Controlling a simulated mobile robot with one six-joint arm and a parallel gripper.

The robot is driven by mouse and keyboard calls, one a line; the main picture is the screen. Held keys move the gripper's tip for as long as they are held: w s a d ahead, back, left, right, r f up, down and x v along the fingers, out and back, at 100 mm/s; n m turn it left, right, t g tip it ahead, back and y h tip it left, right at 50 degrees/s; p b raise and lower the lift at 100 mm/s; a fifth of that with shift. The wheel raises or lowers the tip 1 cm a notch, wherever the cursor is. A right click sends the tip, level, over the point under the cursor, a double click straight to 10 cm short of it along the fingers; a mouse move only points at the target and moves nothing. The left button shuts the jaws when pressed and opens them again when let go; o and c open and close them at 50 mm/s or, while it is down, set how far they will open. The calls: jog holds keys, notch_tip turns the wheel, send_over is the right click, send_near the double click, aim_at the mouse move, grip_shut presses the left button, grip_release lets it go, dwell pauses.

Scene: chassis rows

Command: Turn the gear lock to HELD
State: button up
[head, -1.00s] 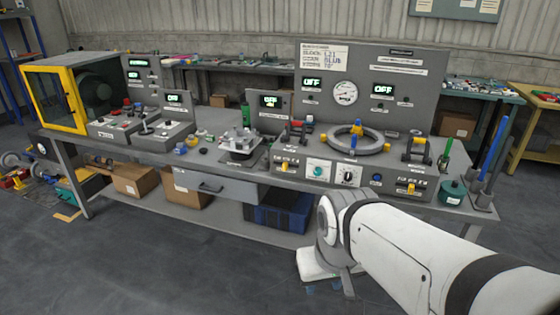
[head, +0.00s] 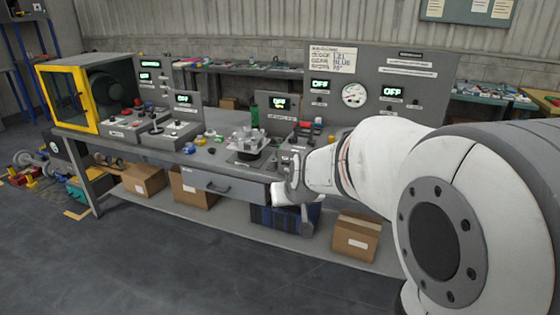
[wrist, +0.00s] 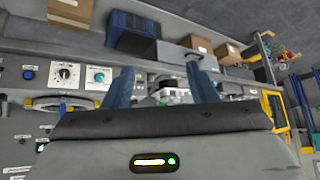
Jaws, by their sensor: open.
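I cannot tell which control is the gear lock, because the small labels are unreadable. In the wrist view, a front panel at left holds a black rotary knob on a white plate (wrist: 65,73), a teal knob (wrist: 98,77) and a blue button (wrist: 28,73). The ring fixture (wrist: 47,102) shows beside them, partly cut off. My gripper (wrist: 160,85) is open and empty, its two fingers apart from these knobs. In the head view my gripper (head: 290,192) hangs at the bench's front edge, right of the drawer. My arm hides the panel and ring there.
The grey bench (head: 135,150) carries a yellow-framed enclosure (head: 85,95), control boxes (head: 172,134) and a metal fixture (head: 248,140). A drawer (head: 225,187) with a handle faces front. Cardboard boxes (head: 356,236) and a blue crate (head: 285,217) sit below. The floor in front is clear.

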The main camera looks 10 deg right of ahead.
jog(key=w+d+f+t+h+b, duration=0.1)
jog(key=w+d+f+t, duration=0.1)
jog(key=w, duration=0.6)
jog(key=w+d+f+t+h, duration=0.1)
jog(key=w+d+f, duration=0.15)
jog(key=w, duration=0.45)
jog(key=w+d+f+m+t+h+b, duration=0.1)
jog(key=w+d+f+m+t+h, duration=0.1)
jog(key=w+d+f+h, duration=0.2)
jog(key=w+d+f+m+t+h+b, duration=0.1)
jog(key=w+d+f+h, duration=0.3)
jog(key=w+d+f, duration=0.5)
jog(key=w+d+m+t, duration=0.1)
jog(key=w+d, duration=0.5)
jog(key=w, duration=0.1)
jog(key=shift+w+f, duration=0.35)
jog(key=shift+w, duration=0.05)
jog(key=shift+d, duration=0.1)
jog(key=shift+c, duration=0.5)
